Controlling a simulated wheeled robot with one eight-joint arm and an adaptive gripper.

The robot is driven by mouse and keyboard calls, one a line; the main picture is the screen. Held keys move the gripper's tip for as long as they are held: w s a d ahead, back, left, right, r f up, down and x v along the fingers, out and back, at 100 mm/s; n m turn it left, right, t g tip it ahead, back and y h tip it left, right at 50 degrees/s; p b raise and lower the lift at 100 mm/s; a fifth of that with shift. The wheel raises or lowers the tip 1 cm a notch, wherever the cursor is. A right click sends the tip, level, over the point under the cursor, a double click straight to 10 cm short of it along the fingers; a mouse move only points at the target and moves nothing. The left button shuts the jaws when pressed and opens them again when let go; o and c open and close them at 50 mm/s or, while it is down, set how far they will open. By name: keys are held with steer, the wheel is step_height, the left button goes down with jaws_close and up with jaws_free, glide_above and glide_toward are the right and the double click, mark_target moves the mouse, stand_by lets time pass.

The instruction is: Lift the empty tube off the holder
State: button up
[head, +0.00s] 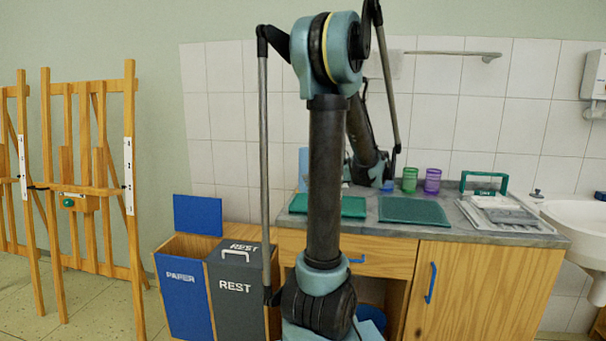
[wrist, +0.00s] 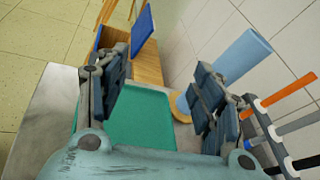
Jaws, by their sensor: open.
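A pale blue tube (wrist: 243,52) slants up to the right in the wrist view. Its lower part is hidden behind my gripper's right finger. A tan round base (wrist: 181,106), apparently the holder's, shows at its lower end, between the fingers in the picture. In the head view a pale blue upright piece (head: 303,168), likely the same tube, stands at the back of the counter, partly hidden by my arm. My gripper (wrist: 162,85) is open, with nothing held. The right finger overlaps the tube in the picture; I cannot tell whether they touch.
Green trays (head: 414,211) lie on the counter (head: 465,228); one green tray (wrist: 140,118) lies beyond my gripper. Green (head: 409,180) and purple (head: 432,181) cups stand near the tiled wall. Bins (head: 184,296) are left of the counter.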

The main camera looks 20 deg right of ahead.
steer(key=w+d+r+m+t, duration=0.2)
steer(key=d+m+t, duration=0.2)
steer(key=d, duration=0.7)
steer(key=shift+y, duration=0.3)
steer(key=shift+f+x, duration=0.1)
steer(key=shift+x, duration=4.15)
steer(key=shift+f+x, duration=0.15)
steer(key=shift+x, duration=4.1)
steer(key=c, duration=0.8)
